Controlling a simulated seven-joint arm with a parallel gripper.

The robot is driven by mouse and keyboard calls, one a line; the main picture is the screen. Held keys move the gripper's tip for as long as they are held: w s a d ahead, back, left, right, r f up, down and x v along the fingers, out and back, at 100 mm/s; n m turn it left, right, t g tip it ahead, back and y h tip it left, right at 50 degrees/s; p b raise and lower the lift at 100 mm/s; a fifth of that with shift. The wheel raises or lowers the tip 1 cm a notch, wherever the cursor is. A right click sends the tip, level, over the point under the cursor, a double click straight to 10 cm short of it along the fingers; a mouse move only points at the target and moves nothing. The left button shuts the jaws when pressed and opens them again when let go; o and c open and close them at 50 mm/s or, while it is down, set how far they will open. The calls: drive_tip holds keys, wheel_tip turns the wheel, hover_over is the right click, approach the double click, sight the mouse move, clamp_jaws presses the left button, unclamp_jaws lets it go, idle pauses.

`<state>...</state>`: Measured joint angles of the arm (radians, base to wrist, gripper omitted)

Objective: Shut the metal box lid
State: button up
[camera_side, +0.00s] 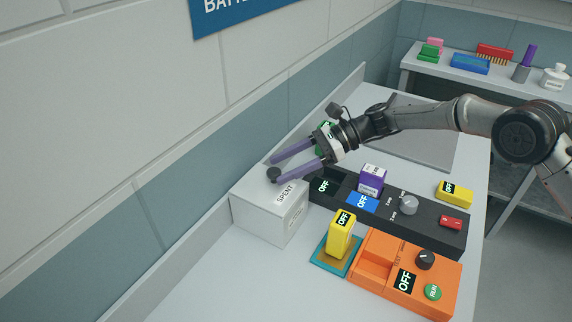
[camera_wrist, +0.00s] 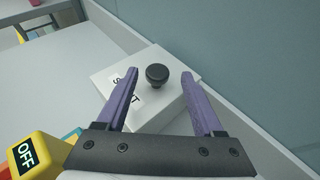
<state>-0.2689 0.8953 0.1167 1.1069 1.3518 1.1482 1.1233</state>
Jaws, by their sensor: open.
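The metal box (camera_side: 268,218) is a light grey box labelled SPENT, standing against the wall at the bench's left side. Its lid (camera_side: 262,193) lies flat on top and looks closed, with a round black knob (camera_side: 273,174). In the wrist view the lid (camera_wrist: 112,75) and knob (camera_wrist: 157,75) sit between and beyond the purple fingers. My gripper (camera_side: 292,160) is open, its fingertips above the box, close to the knob. In the wrist view my gripper (camera_wrist: 160,75) has one finger on each side of the knob with gaps; contact cannot be told.
A black charger unit (camera_side: 420,222) with a purple battery (camera_side: 371,180) stands right of the box. An orange charger (camera_side: 375,268) and a yellow battery (camera_side: 340,235) on a teal-edged pad stand in front. Another yellow battery (camera_side: 454,193) lies right. Bench space at front left is clear.

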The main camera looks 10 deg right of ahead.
drive_tip(key=v, duration=1.4)
drive_tip(key=shift+f, duration=0.1)
drive_tip(key=s+d+r+n+t, duration=0.1)
drive_tip(key=s+r, duration=0.2)
drive_tip(key=r, duration=0.4)
drive_tip(key=s+d+r+n, duration=0.1)
drive_tip(key=s+r, duration=0.2)
drive_tip(key=r, duration=0.4)
drive_tip(key=s+d+r+n+t+h, duration=0.1)
drive_tip(key=s+d+r+n+h, duration=0.1)
drive_tip(key=s, duration=0.4)
drive_tip(key=s+d+r+n+t+h, duration=0.1)
drive_tip(key=s+d+r+h, duration=0.1)
drive_tip(key=s, duration=0.5)
drive_tip(key=s+d+f+n+t+h, duration=0.1)
drive_tip(key=s+d+f+n+h, duration=0.1)
drive_tip(key=s+d, duration=0.3)
drive_tip(key=s+d+f+n+t+h, duration=0.1)
drive_tip(key=s+d+f+n+h, duration=0.15)
drive_tip(key=s, duration=0.55)
drive_tip(key=s+d+f+n+h, duration=0.5)
drive_tip(key=s+d+f+n, duration=0.2)
drive_tip(key=d+f+n, duration=0.1)
drive_tip(key=shift+s+d+f+t, duration=0.2)
drive_tip(key=shift+d+f+t, duration=0.1)
drive_tip(key=shift+d+f, duration=0.45)
